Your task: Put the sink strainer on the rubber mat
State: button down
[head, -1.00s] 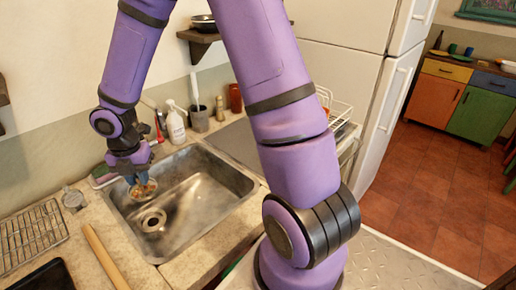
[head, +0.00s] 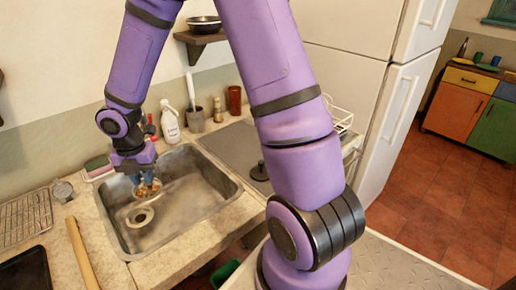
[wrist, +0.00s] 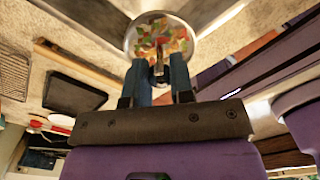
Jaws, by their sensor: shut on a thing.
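The sink strainer (head: 148,188) is a small round metal bowl holding colourful food scraps. It hangs over the left part of the sink, above and behind the drain. The wrist view shows the strainer (wrist: 133,38) from above, with its stem between my fingers. My gripper (head: 143,178) is shut on it; the wrist view shows both blue-grey fingers (wrist: 160,75) closed around the stem. A flat grey mat (head: 228,143) lies on the counter right of the sink and seems to be the rubber mat. My arm hides part of its right side.
The metal sink (head: 185,205) has a raised rim. A white spray bottle (head: 170,124), a utensil cup (head: 196,121) and a brown cup (head: 235,100) stand behind. A wire rack (head: 25,218), rolling pin (head: 82,255) and black tray (head: 25,272) lie left.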

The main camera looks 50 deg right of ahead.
aim_at(252, 150)
jog(key=l+z, duration=0.15)
jog(key=l, duration=0.6)
jog(key=i+l+z, duration=0.15)
jog(key=l, duration=0.65)
jog(key=k, duration=0.05)
